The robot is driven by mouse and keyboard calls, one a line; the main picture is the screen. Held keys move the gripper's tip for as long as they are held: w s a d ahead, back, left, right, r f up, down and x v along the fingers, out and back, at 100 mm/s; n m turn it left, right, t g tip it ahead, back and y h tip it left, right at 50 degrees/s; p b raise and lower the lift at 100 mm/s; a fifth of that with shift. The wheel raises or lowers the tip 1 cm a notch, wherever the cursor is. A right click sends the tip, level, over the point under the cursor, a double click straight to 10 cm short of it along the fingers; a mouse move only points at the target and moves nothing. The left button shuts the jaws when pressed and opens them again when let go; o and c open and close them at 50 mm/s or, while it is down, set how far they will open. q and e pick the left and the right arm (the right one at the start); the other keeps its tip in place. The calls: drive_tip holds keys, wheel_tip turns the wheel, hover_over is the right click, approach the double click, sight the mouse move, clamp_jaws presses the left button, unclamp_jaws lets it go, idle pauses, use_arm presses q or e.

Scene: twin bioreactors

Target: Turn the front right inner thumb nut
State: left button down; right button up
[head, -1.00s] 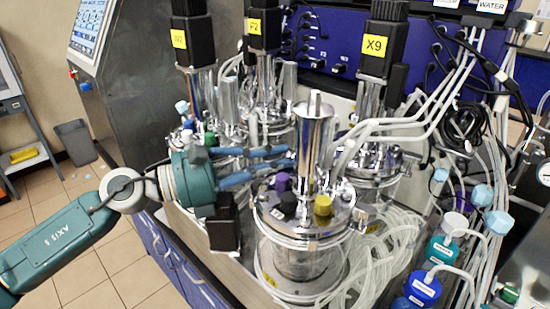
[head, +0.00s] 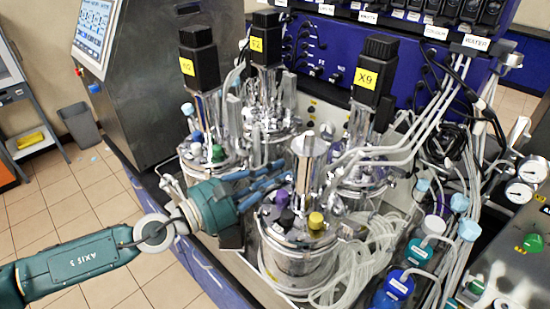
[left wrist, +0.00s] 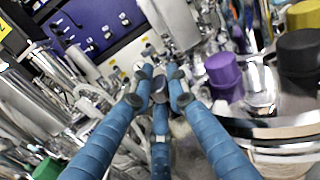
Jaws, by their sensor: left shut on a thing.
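The front vessel (head: 297,262) is a steel-lidded glass reactor with purple, black and yellow caps and a tall metal cylinder on its lid. My left gripper (head: 287,170) reaches in from the left, its blue fingers extending behind the purple cap at the far left side of this lid. In the left wrist view the blue fingers (left wrist: 158,84) converge, their dark tips close together around a small thumb nut, which is mostly hidden. The purple cap (left wrist: 222,70) is just right of the fingertips, apart from them. My right gripper is not in view.
Other vessels with tall motors labelled X9 (head: 374,72) and similar stand behind and left. White tubes (head: 400,150) run along the right. Blue- and green-capped bottles (head: 397,283) stand at front right. A steel cabinet (head: 160,80) is at the left, with open floor beside it.

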sight(267, 179)
use_arm(q)
drive_tip(key=shift+r, duration=0.25)
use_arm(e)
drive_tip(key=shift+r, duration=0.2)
use_arm(q)
drive_tip(key=c, duration=1.7)
unclamp_jaws()
drive_tip(key=shift+f, duration=0.15)
drive_tip(key=v, duration=0.4)
drive_tip(key=shift+s+a, duration=0.15)
drive_tip(key=shift+s, duration=0.2)
drive_tip(key=v, duration=0.6)
drive_tip(key=shift+s+a, duration=0.35)
drive_tip(key=shift+a, duration=0.25)
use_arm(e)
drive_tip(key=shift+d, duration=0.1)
